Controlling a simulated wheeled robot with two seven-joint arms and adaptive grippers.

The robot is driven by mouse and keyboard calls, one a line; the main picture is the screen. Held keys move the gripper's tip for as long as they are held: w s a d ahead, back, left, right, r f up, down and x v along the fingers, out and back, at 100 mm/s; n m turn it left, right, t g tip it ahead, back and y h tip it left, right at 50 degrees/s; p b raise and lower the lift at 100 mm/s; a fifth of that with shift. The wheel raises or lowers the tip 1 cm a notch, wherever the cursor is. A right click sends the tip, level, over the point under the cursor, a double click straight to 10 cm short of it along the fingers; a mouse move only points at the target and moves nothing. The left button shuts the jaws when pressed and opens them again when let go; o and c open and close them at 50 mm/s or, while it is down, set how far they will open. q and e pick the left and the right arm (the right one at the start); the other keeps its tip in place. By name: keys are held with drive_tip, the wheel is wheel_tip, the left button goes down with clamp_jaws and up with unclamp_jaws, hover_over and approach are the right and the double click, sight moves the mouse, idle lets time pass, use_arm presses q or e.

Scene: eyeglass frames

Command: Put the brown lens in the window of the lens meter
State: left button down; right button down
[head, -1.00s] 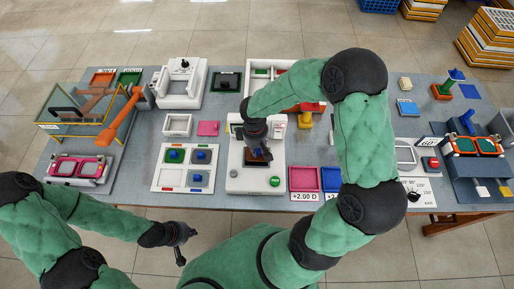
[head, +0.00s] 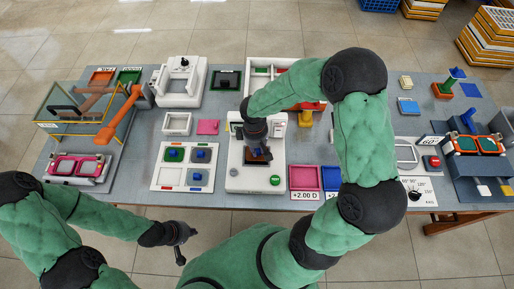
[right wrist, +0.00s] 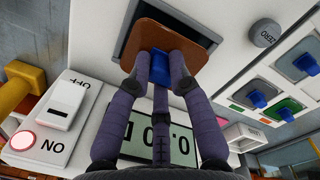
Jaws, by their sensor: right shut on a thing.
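The white lens meter (head: 239,182) stands at the middle of the table. My right gripper (head: 257,143) is over it. In the right wrist view my right gripper (right wrist: 160,62) is shut on the blue knob (right wrist: 160,72) of the brown lens (right wrist: 142,40). The brown lens lies over or in the dark window (right wrist: 132,22) of the meter, looking slightly turned against the window's edges. Whether it is seated or just above cannot be told. My left gripper (head: 181,238) is empty in front of the table's front edge, its fingers too small to judge.
A white tray (head: 168,187) left of the meter holds lenses with blue knobs; its front left compartment is empty. The meter has a display (right wrist: 160,135), a grey ZERO button (right wrist: 264,33) and an ON/OFF switch (right wrist: 67,103). Pink (head: 305,178) and blue bins stand right.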

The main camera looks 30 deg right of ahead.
drive_tip(key=shift+f+b, duration=1)
drive_tip(key=shift+f, duration=0.2)
drive_tip(key=c, duration=1.1)
unclamp_jaws()
drive_tip(key=shift+o, duration=0.2)
drive_tip(key=r, duration=1.2)
drive_tip(key=shift+w+a, duration=0.15)
drive_tip(key=shift+a, duration=0.05)
